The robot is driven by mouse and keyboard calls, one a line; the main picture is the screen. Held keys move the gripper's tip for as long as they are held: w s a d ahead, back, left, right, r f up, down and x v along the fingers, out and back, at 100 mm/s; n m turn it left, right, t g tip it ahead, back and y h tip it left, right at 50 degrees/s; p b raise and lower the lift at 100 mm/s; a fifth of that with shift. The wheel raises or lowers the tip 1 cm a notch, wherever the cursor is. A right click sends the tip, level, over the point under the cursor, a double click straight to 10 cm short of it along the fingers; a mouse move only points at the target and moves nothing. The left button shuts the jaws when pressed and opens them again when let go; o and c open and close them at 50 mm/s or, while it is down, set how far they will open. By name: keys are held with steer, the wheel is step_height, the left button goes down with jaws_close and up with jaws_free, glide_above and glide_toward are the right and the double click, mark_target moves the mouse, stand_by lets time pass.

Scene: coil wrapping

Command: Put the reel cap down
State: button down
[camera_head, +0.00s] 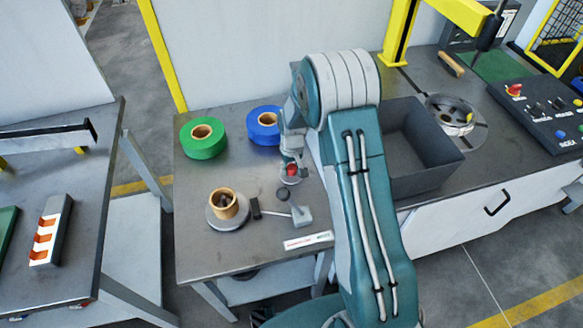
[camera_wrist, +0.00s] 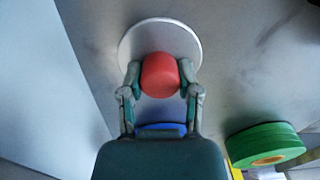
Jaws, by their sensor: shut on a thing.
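The reel cap is a pale round disc with a red knob. Its disc (camera_head: 290,180) shows below my gripper in the head view, over the table's middle, and the disc (camera_wrist: 137,38) is clear in the wrist view. My gripper (camera_wrist: 160,78) is shut on the red knob, one finger on each side. In the head view my gripper (camera_head: 291,166) is partly hidden by my arm. The disc is at or close above the table top (camera_head: 250,255); I cannot tell whether it touches.
A green roll (camera_head: 203,148) and a blue roll (camera_head: 262,137) lie behind and left of the cap. A reel base (camera_head: 229,223) with a brown core (camera_head: 223,205) stands front left. A small grey-headed tool (camera_head: 301,216) lies in front. A dark bin (camera_head: 425,170) is at right.

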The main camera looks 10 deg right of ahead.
steer(key=shift+c, duration=1.5)
jaws_free()
steer(key=shift+a, duration=0.9)
steer(key=shift+d, duration=0.3)
steer(key=shift+d+r, duration=0.2)
steer(key=shift+r, duration=0.1)
steer(key=s+r+t, duration=0.1)
steer(key=s+r, duration=0.2)
steer(key=r, duration=0.8)
steer(key=s+r, duration=0.3)
steer(key=r, duration=0.8)
steer(key=s+r+t, duration=0.2)
steer(key=s+r, duration=0.3)
steer(key=s, duration=0.6)
steer(key=s+r+m+t, duration=0.1)
steer(key=s+r, duration=0.4)
steer(key=s, duration=0.6)
steer(key=shift+s+a+t, duration=0.25)
steer(key=shift+s+t, duration=0.05)
steer(key=shift+t, duration=0.5)
